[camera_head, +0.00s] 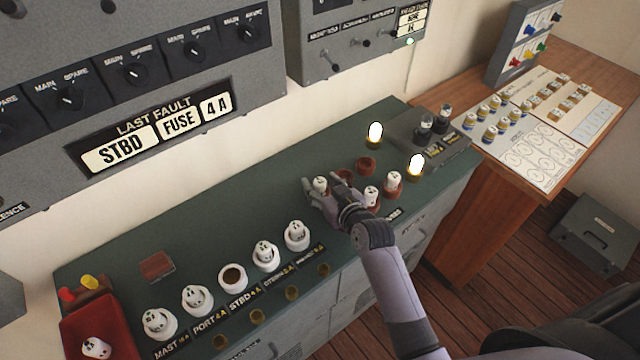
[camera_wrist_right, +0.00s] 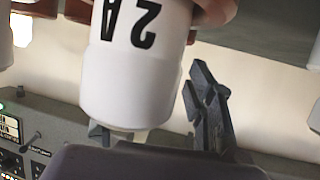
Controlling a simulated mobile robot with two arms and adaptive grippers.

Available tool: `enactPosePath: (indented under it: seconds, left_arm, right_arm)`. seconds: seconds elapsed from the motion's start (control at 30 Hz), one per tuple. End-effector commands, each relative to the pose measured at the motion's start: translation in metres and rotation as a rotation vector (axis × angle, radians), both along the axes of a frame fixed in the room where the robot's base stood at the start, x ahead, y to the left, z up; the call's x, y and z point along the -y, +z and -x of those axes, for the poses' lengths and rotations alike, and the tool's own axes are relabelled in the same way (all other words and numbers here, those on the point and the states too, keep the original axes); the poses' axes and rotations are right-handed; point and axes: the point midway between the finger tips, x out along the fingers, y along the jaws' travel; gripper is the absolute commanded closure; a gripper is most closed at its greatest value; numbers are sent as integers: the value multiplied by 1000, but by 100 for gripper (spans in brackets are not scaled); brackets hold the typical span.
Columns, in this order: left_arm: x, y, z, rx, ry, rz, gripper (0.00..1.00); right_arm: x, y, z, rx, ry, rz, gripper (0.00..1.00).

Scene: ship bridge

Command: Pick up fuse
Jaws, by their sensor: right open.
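My right gripper (camera_head: 328,193) is open at the spare fuses on the green console top. A white fuse (camera_head: 320,185) stands between or close beside its fingers. In the right wrist view a large white fuse marked "2 A" (camera_wrist_right: 138,70) fills the space by a dark finger (camera_wrist_right: 207,105); whether they touch is unclear. Two more white fuses, one nearer (camera_head: 371,196) and one farther (camera_head: 392,181), stand in red-brown holders to the right. A red-brown holder (camera_head: 366,166) behind is empty. My left gripper is not in view.
The wall sign (camera_head: 150,130) reads LAST FAULT, STBD, FUSE 4 A. The STBD holder (camera_head: 232,278) is empty, between white fuses in the front row. A red tray (camera_head: 75,325) holds a fuse (camera_head: 96,348). Lit lamps (camera_head: 375,134) stand behind. A wooden side desk (camera_head: 450,205) carries more fuses.

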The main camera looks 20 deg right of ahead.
Motion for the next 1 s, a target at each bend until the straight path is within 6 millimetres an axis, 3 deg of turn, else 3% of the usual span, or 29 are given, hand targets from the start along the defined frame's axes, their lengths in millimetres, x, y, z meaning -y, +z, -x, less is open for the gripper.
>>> enactPosePath:
  seconds: [0.17, 0.43, 1.0]
  left_arm:
    - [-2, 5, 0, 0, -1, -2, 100]
    - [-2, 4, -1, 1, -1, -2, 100]
    - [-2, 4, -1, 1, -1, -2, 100]
  right_arm:
    - [-2, -5, -16, 0, -1, 0, 50]
    - [-2, -7, -17, 0, -1, 0, 50]
    - [-2, -7, -17, -1, -1, 0, 87]
